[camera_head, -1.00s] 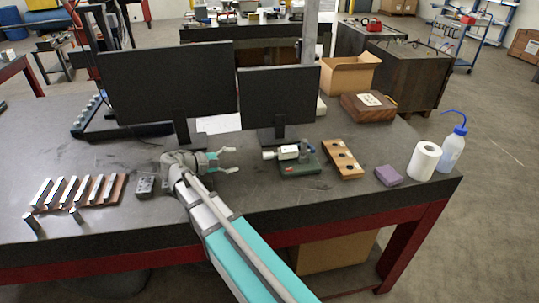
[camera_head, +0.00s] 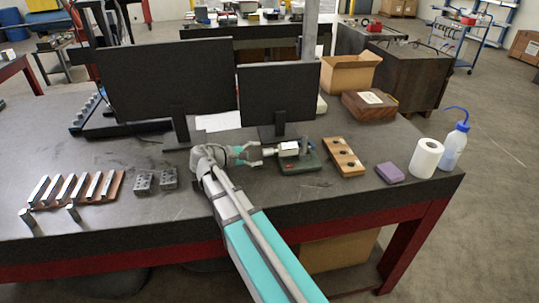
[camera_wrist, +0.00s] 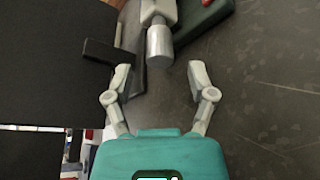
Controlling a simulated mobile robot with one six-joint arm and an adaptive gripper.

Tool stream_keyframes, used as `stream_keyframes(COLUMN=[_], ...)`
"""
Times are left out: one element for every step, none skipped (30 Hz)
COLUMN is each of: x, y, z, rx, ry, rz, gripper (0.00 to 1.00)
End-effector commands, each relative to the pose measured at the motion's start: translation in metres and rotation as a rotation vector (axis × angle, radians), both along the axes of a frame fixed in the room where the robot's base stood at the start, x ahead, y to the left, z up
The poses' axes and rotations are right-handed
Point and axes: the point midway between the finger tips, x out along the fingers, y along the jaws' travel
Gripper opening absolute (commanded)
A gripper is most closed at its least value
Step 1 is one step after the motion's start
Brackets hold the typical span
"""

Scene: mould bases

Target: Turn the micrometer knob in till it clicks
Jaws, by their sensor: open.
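The micrometer (camera_head: 288,148) is clamped on a green base (camera_head: 301,164) on the workbench, with its knob end pointing left toward my gripper. In the wrist view the silver knob (camera_wrist: 160,47) is just ahead of the fingertips, roughly midway between them. My gripper (camera_head: 261,155) is open and empty, lined up with the knob from its left side. The wrist view shows both fingers (camera_wrist: 158,70) spread apart, one on each side of the knob's line, with no contact visible.
Two monitors (camera_head: 280,95) stand close behind the gripper; a monitor foot (camera_wrist: 100,52) shows left of the knob. A wooden block with holes (camera_head: 343,157) and a purple block (camera_head: 390,173) lie to the right.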

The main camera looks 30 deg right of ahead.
Motion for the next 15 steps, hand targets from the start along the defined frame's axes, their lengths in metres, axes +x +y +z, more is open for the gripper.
stream_keyframes(x=[0.000, 0.000, 0.000, 0.000, 0.000, 0.001, 0.001, 0.001, 0.001, 0.001, 0.001, 0.001, 0.001, 0.001, 0.001], y=[-0.008, -0.011, -0.017, -0.020, -0.023, -0.028, -0.031, -0.034, -0.037, -0.039, -0.041, -0.043, -0.044, -0.045, -0.046], z=[-0.004, -0.004, -0.006, -0.006, -0.007, -0.008, -0.009, -0.009, -0.010, -0.010, -0.011, -0.011, -0.011, -0.012, -0.012], rx=[0.000, 0.000, 0.000, 0.000, 0.000, 0.000, 0.000, 0.000, 0.000, 0.000, 0.000, 0.000, 0.000, 0.000, 0.000], ry=[0.000, 0.000, 0.000, 0.000, 0.000, 0.000, 0.000, 0.000, 0.000, -0.001, -0.001, -0.001, -0.001, 0.000, 0.000], rz=[-0.002, -0.003, -0.002, -0.002, -0.002, -0.002, -0.003, -0.003, -0.002, -0.002, -0.002, -0.002, -0.002, -0.001, -0.001], gripper=[0.71, 0.71, 0.71, 0.71, 0.71, 0.71, 0.71, 0.71, 0.71, 0.71, 0.71, 0.71, 0.71, 0.71, 0.71])
